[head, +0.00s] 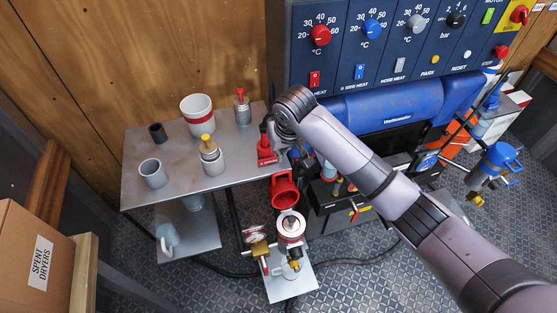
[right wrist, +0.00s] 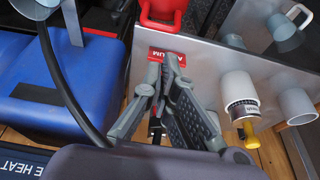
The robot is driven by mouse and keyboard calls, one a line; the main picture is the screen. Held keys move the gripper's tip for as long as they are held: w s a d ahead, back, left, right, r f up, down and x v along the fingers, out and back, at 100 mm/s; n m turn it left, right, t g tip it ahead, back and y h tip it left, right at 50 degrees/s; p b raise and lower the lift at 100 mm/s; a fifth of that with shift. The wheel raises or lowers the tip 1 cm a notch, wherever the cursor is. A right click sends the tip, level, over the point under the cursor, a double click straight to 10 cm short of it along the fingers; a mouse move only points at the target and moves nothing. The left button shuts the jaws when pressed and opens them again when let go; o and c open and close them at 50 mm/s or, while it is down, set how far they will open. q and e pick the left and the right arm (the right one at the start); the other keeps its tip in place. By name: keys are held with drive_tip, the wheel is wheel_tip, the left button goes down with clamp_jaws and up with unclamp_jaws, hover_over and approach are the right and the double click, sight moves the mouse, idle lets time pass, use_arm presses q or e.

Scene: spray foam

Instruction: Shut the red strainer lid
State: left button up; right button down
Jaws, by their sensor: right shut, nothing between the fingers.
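The red strainer lid (head: 285,190) stands swung up and open beside the strainer body (head: 291,226), a pale cylinder with a red ring whose open top shows. In the right wrist view the red lid (right wrist: 161,14) is cut by the top edge, beyond my fingertips. My right gripper (head: 297,157) is partly hidden by its own arm, above and a little right of the lid in the head view. In the right wrist view its fingers (right wrist: 166,65) are together, empty, and apart from the lid. My left gripper is not in view.
A red labelled thing (head: 266,148) stands at the right edge of the grey table (head: 135,180), close to my gripper. Cups and plungered canisters stand on that table. A pressure gauge (head: 255,239) is left of the strainer. The blue-grey control panel (head: 345,65) rises behind my arm.

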drive_tip(key=x, duration=0.6)
drive_tip(key=w+x, duration=0.1)
drive_tip(key=x, duration=0.2)
drive_tip(key=shift+f+p, duration=0.2)
drive_tip(key=shift+p, duration=0.1)
